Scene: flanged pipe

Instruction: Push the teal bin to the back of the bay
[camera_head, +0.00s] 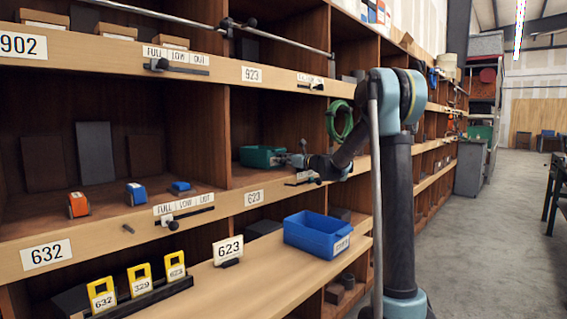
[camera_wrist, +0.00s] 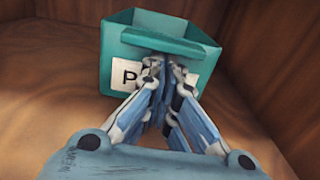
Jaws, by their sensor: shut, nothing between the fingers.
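The teal bin (camera_head: 262,156) sits inside a wooden shelf bay, above the label reading 623. In the wrist view the teal bin (camera_wrist: 118,62) is straight ahead, with a white label starting with P on its front, partly hidden by my fingers. My gripper (camera_head: 297,160) reaches into the bay from the right. Its fingers are shut and empty, and the tips (camera_wrist: 166,64) are at the bin's front face; whether they touch it I cannot tell. The bay (camera_wrist: 40,60) has brown wooden walls, and wood shows behind and beside the bin.
A blue bin (camera_head: 318,234) stands on the lower ledge beside a 623 card (camera_head: 228,250). A slider bar (camera_head: 305,181) runs along the shelf edge under my gripper. A green hose coil (camera_head: 340,121) hangs to the right. Small blue and orange items sit in the left bay.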

